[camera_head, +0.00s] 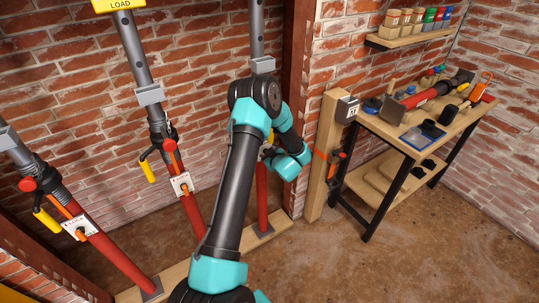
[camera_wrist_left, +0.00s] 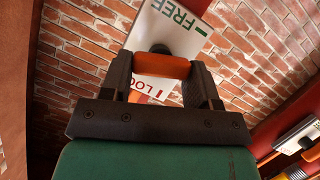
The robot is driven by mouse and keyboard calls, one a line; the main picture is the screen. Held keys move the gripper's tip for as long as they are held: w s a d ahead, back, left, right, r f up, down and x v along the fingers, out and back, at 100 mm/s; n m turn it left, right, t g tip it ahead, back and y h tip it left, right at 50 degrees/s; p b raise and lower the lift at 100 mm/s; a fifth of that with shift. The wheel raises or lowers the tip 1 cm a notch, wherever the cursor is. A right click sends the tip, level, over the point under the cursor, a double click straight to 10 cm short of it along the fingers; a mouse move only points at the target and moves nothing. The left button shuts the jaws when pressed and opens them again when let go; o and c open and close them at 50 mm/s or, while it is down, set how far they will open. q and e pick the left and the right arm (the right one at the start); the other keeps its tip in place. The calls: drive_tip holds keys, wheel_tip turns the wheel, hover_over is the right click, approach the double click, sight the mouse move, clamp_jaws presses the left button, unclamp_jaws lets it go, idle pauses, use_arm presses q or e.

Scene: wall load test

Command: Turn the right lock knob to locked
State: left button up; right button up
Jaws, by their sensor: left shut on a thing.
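In the left wrist view, my left gripper (camera_wrist_left: 163,72) is shut on the orange right lock knob (camera_wrist_left: 160,66), with one finger at each end of it. Behind it is a tilted white plate (camera_wrist_left: 196,22) with green FREE above the knob and red LOCK partly hidden below it. The knob lies nearly level in this view, between the two words. In the head view my left arm covers the right knob and its plate; the red lower tube (camera_head: 262,195) of the right prop shows beside the arm. My right gripper is not in view.
The middle prop (camera_head: 193,214) and left prop (camera_head: 110,257) have similar white plates and orange knobs, with yellow-handled levers above. A wooden post (camera_head: 325,150) and workbench (camera_head: 400,135) with tools stand at right. The floor (camera_head: 360,255) in front is clear.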

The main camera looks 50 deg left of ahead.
use_arm(q)
drive_tip(key=shift+s+f+n+t, duration=0.1)
drive_tip(key=shift+n+t, duration=0.35)
drive_tip(key=shift+n, duration=0.15)
drive_tip(key=shift+s+f+n+t, duration=0.1)
drive_tip(key=shift+n+t, duration=0.35)
drive_tip(key=shift+n, duration=0.15)
drive_tip(key=n, duration=0.1)
drive_tip(key=n+t, duration=0.1)
drive_tip(key=shift+s+f+n+t+y, duration=0.1)
drive_tip(key=shift+s+n+t+y, duration=0.05)
drive_tip(key=shift+n+t+y, duration=0.2)
drive_tip(key=n, duration=0.1)
drive_tip(key=n+t+y, duration=0.1)
drive_tip(key=n, duration=0.1)
drive_tip(key=n+t, duration=0.1)
drive_tip(key=n, duration=0.1)
drive_tip(key=shift+f+n, duration=0.25)
drive_tip(key=shift+f, duration=0.05)
drive_tip(key=o, duration=0.9)
